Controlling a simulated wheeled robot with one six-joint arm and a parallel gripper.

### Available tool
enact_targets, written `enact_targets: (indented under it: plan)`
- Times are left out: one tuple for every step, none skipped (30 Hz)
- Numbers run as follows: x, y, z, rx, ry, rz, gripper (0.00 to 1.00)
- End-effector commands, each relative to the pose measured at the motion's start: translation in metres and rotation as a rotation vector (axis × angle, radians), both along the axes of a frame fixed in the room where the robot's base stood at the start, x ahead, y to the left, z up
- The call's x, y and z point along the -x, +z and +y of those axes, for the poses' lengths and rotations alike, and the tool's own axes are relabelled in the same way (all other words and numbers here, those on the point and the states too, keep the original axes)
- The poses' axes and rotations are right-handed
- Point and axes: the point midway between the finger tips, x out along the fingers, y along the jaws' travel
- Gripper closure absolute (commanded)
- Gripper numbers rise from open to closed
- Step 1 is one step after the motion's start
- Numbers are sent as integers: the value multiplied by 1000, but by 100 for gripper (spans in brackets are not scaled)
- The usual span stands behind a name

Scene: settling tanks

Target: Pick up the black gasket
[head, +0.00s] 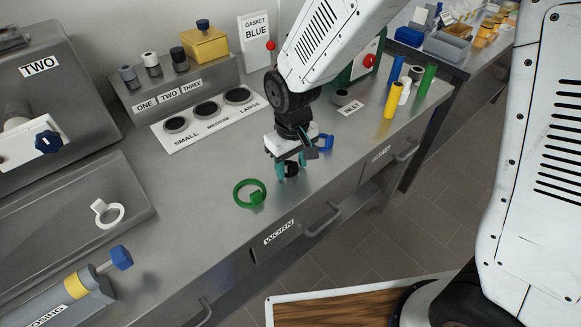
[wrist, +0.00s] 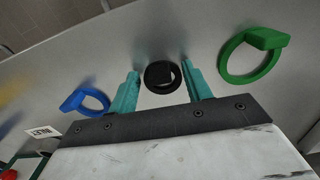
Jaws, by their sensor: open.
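The black gasket (wrist: 151,84) is a small dark ring on the steel bench top. In the wrist view it shows between the two teal fingers of my gripper (wrist: 160,70), with a gap on each side. In the head view my gripper (head: 290,165) points down over the bench, and the black gasket (head: 291,171) shows at its fingertips, partly hidden. My gripper is open and empty. I cannot tell exactly how far the fingertips are above the bench.
A green ring with a tab (head: 243,203) lies left of my gripper, and a blue one (head: 327,143) lies to its right. A white ring (head: 119,217) is in the tray area at left. Coloured cylinders (head: 394,100) stand at right. A sign reads "GASKET BLUE" (head: 256,32).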

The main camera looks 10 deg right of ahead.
Motion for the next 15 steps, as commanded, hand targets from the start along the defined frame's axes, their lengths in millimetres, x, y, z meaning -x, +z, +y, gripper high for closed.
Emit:
enact_targets:
  plan:
    - [0, 0, 0, 0, 0, 0, 51]
    - [0, 0, 0, 0, 0, 0, 51]
    - [0, 0, 0, 0, 0, 0, 51]
    - [0, 0, 0, 0, 0, 0, 54]
    - [0, 0, 0, 0, 0, 0, 62]
    - [0, 0, 0, 0, 0, 0, 73]
    - [0, 0, 0, 0, 0, 0, 78]
    - [0, 0, 0, 0, 0, 0, 88]
    - [0, 0, 0, 0, 0, 0, 88]
    - [0, 0, 0, 0, 0, 0, 88]
    - [0, 0, 0, 1, 0, 1, 88]
    - [0, 0, 0, 1, 0, 1, 88]
    - [0, 0, 0, 1, 0, 1, 88]
    - [0, 0, 0, 1, 0, 1, 88]
    - [0, 0, 0, 1, 0, 1, 88]
